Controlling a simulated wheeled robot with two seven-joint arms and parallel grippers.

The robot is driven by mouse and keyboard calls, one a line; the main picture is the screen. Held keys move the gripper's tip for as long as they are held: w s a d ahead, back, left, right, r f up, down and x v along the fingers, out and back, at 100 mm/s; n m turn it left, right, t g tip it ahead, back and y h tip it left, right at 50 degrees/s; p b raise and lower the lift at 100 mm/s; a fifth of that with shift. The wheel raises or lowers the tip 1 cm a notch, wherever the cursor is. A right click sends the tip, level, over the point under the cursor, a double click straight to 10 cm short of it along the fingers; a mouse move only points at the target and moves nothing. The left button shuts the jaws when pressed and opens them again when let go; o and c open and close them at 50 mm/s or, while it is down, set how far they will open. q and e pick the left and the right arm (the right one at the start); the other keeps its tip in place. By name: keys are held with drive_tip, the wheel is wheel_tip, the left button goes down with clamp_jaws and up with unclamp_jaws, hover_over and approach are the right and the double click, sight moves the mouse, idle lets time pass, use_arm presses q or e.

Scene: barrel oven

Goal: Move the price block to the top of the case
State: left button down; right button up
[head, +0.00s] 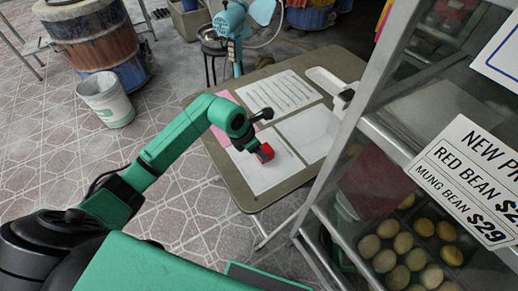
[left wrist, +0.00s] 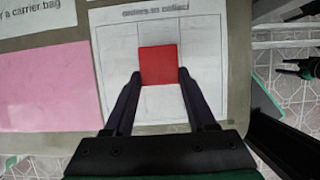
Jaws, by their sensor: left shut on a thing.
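The red price block (head: 265,153) is at the tip of my left arm, over a white sheet on the folding table. In the left wrist view the red block (left wrist: 158,65) sits between the two dark fingers of my left gripper (left wrist: 157,80), which is shut on it. I cannot tell whether the block touches the sheet. The glass-sided case (head: 345,140) stands at the right in the head view; its top is only partly in view. A small green and black part, possibly my right gripper (left wrist: 296,67), shows at the right edge of the wrist view.
The folding table (head: 228,168) carries paper sheets, a pink sheet (left wrist: 45,88) and a white object (head: 325,80). Price signs (head: 470,175) hang on the case, which holds round buns (head: 400,243). A fan (head: 232,20), bin (head: 105,98) and barrel (head: 98,45) stand behind on the tiled floor.

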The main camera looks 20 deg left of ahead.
use_arm(q)
drive_tip(key=shift+f, duration=0.15)
drive_tip(key=shift+c, duration=1.1)
unclamp_jaws()
